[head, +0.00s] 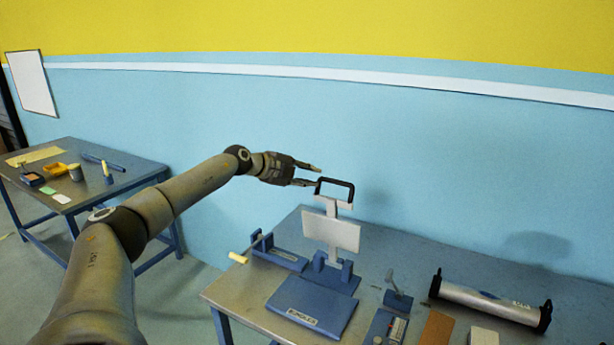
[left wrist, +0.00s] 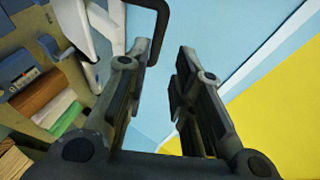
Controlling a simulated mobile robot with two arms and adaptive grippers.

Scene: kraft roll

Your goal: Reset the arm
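My left gripper (head: 317,176) reaches in from the left above the near table. Its two fingers are apart with nothing between them; the gap also shows in the left wrist view (left wrist: 160,58). A black handle (head: 337,182) tops a white upright plate device on a blue base (head: 312,306). The fingertips are just left of this handle in the head view. In the left wrist view the handle (left wrist: 163,22) is close to the left finger's tip; I cannot tell whether they touch. My right gripper is not in view.
The near table (head: 228,291) also holds a blue clamp (head: 280,254), a small blue lever device (head: 398,298), a brown block (head: 436,329) and a silver roll (head: 490,303). A second table (head: 135,172) with small tools stands at left. Open space lies above the tables.

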